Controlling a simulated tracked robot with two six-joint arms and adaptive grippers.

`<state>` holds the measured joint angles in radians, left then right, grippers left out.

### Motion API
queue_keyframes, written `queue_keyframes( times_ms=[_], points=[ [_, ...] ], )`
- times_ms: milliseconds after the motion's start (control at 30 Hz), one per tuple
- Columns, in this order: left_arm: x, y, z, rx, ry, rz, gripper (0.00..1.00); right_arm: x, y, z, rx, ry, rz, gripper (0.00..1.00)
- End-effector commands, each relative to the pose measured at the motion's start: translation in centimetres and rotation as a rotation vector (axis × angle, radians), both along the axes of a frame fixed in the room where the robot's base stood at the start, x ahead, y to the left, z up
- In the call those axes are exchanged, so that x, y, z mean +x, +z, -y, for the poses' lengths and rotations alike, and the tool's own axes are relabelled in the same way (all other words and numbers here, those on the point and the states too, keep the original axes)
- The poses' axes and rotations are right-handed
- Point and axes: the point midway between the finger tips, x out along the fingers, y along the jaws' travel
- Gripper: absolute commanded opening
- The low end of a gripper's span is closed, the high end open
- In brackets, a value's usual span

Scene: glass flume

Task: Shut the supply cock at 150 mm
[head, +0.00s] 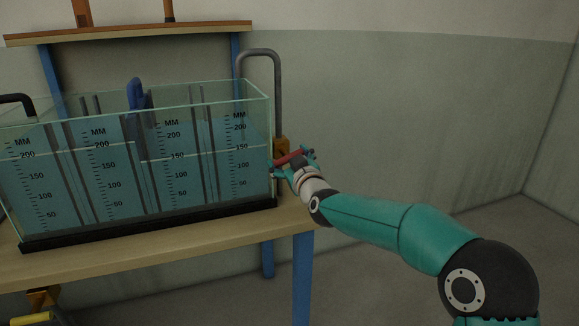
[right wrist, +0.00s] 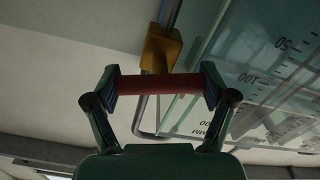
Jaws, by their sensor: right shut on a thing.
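The supply cock has a brass body (head: 281,147) at the foot of a grey bent pipe (head: 278,95), by the tank's right end. Its red bar handle (head: 289,158) lies crosswise, slightly tilted. My right gripper (head: 293,161) is shut on this handle. In the right wrist view the red handle (right wrist: 160,84) spans between the two fingertips, with the brass body (right wrist: 160,50) behind it. The glass tank (head: 150,215) holds blue water. My left gripper is out of view.
The tank stands on a wooden bench (head: 170,251) with blue legs. A blue handled part (head: 135,95) rises from the tank's middle, and a black pipe (head: 18,100) hooks over its left end. A shelf (head: 130,32) hangs behind. The floor to the right is clear.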

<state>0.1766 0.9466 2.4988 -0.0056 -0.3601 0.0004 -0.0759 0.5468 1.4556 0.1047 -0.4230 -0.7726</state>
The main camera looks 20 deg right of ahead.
Motion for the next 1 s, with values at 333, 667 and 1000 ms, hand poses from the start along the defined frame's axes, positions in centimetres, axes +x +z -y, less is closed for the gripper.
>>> queue_keyframes(
  times_ms=[333,667,1000],
  points=[
    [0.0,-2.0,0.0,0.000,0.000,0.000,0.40,0.0,-0.4,-0.1,0.243,0.003,-0.013,0.48],
    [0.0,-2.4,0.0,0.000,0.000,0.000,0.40,0.0,-0.3,-0.1,0.338,0.002,-0.020,0.48],
    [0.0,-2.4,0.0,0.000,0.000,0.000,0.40,0.0,-0.3,-0.1,0.347,0.002,-0.020,0.48]
  ],
)
